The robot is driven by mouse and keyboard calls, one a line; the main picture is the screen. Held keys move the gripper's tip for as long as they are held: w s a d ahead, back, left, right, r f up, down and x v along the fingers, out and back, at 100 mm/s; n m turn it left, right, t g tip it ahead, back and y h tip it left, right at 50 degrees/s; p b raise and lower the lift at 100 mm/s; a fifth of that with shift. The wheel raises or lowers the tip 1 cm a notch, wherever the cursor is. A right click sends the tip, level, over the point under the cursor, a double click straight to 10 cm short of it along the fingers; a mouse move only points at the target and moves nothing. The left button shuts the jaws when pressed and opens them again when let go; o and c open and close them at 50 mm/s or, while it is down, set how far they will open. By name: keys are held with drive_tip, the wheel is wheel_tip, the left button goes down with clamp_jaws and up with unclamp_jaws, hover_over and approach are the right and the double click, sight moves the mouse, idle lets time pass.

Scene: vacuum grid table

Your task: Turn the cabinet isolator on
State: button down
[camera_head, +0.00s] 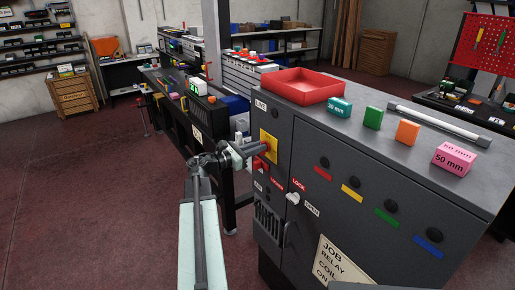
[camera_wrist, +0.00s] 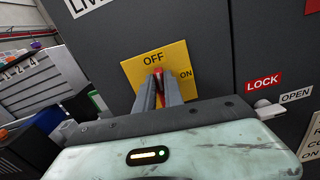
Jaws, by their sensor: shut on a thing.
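The cabinet isolator is a yellow plate (camera_wrist: 182,56) marked OFF at its top and ON at its right, on the grey cabinet's front. Its red handle (camera_wrist: 159,73) shows between my fingers in the wrist view and points roughly toward OFF. My gripper (camera_wrist: 160,88) is shut on this handle, and the fingers hide most of it. In the head view, the yellow plate (camera_head: 268,145) is near the cabinet's left edge, with my gripper (camera_head: 257,149) reaching it from the left.
A white latch handle (camera_head: 293,198) sits right of the isolator, by LOCK and OPEN labels. A red tray (camera_head: 302,86), coloured blocks and a grey bar (camera_head: 438,124) lie on the cabinet top (camera_head: 345,122). A workbench stands behind my arm. Open floor (camera_head: 90,200) lies left.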

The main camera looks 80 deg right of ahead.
drive_tip(key=shift+s+a+f+m+b, duration=0.15)
drive_tip(key=shift+f+m+b, duration=0.1)
drive_tip(key=shift+m, duration=2.5)
drive_tip(key=shift+s+a+f+m+b, duration=0.2)
drive_tip(key=shift+f+m+b, duration=0.1)
drive_tip(key=shift+m, duration=2.4)
drive_tip(key=shift+s+a+f+m+b, duration=0.15)
drive_tip(key=shift+f+m+b, duration=0.1)
drive_tip(key=shift+m, duration=2.8)
drive_tip(key=c, duration=1.4)
unclamp_jaws()
drive_tip(key=shift+c, duration=0.2)
